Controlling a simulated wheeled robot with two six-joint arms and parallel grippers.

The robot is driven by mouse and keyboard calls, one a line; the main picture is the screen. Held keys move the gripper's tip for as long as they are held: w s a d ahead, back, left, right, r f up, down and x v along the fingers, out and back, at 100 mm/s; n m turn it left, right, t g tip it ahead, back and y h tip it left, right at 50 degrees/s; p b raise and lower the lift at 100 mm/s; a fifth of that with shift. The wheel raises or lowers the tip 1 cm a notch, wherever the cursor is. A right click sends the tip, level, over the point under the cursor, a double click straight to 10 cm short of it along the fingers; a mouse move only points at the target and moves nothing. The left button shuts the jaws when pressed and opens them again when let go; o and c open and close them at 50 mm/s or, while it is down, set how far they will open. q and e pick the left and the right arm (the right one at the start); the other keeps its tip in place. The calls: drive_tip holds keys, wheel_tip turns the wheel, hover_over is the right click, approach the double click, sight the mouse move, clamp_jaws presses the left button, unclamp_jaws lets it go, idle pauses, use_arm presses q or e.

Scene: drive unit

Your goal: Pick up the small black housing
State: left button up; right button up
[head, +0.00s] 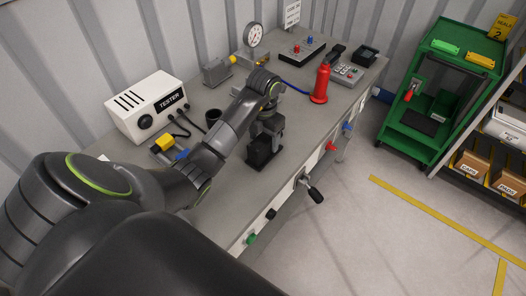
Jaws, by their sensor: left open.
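The small black housing (260,153) appears as a dark block on the grey workbench (232,196), near its front edge. My left gripper (266,138) is directly above it, pointing down, with open jaws at or around its top. Dark on dark, I cannot tell whether the fingers touch it. The gripper hides the housing's upper part. My right gripper is not in view.
A white tester (146,108) with cables, a black cup (212,118) and a yellow-and-blue item (168,148) stand left of the housing. A red bottle-shaped tool (321,84) and a control box (344,74) stand right. A green cart (408,133) stands beyond the bench.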

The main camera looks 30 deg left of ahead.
use_arm(q)
drive_tip(key=shift+f+b, duration=0.45)
drive_tip(key=shift+f, duration=0.35)
wheel_tip(320, 180, down, 2)
drive_tip(key=shift+a+p, duration=0.1)
drive_tip(key=shift+p, duration=0.8)
drive_tip(key=shift+f, duration=0.5)
drive_tip(key=c, duration=1.3)
